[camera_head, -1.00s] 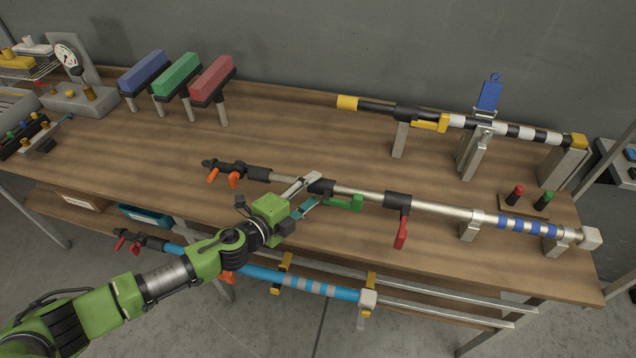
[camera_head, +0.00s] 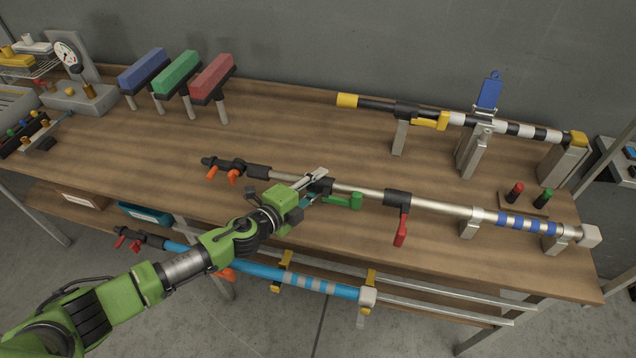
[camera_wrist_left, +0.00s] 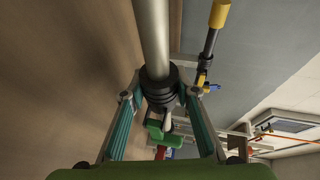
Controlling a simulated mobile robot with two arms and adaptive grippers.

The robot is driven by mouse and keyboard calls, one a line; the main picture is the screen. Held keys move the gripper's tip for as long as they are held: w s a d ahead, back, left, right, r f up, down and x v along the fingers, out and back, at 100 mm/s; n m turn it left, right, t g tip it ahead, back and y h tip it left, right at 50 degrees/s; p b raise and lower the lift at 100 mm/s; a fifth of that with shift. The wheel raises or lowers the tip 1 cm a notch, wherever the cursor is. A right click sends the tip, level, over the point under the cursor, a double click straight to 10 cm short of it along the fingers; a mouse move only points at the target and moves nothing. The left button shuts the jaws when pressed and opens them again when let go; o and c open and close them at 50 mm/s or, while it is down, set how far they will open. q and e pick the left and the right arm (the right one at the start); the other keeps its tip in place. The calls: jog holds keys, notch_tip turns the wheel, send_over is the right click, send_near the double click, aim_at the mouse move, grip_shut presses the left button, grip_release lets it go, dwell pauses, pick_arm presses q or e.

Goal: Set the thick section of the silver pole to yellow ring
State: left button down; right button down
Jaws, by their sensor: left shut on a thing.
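The silver pole (camera_head: 438,206) lies across the front of the workbench, with black collars along it. Orange levers (camera_head: 222,175) are at its left end, a green lever (camera_head: 343,200) near the middle and a red lever (camera_head: 400,230) further right. Blue bands (camera_head: 527,223) mark its right part; I see no yellow ring on it. My left gripper (camera_head: 316,187) is shut on the black collar (camera_wrist_left: 158,92) at the green lever. In the left wrist view its fingers flank this collar, with the green lever (camera_wrist_left: 157,130) between them. My right gripper is not in view.
A black pole with white bands and yellow parts (camera_head: 520,131) rests on supports behind. A blue pole (camera_head: 255,272) hangs below the front edge. Blue, green and red blocks (camera_head: 212,80) stand at back left. Bare bench top (camera_head: 290,125) lies behind the silver pole.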

aim_at(257, 176)
pick_arm(q)
jog(key=w+a+b, duration=0.1)
jog(key=a, duration=0.3)
jog(key=a+b, duration=0.1)
jog(key=a, duration=0.4)
jog(key=w+a+b, duration=0.1)
jog(key=a, duration=0.4)
jog(key=shift+w+f, duration=0.15)
jog(key=shift+w, duration=0.2)
jog(key=shift+a, duration=0.35)
jog(key=c, duration=1.6)
grip_release()
jog(key=shift+o, duration=0.2)
jog(key=v, duration=1.2)
jog(key=shift+w, duration=0.1)
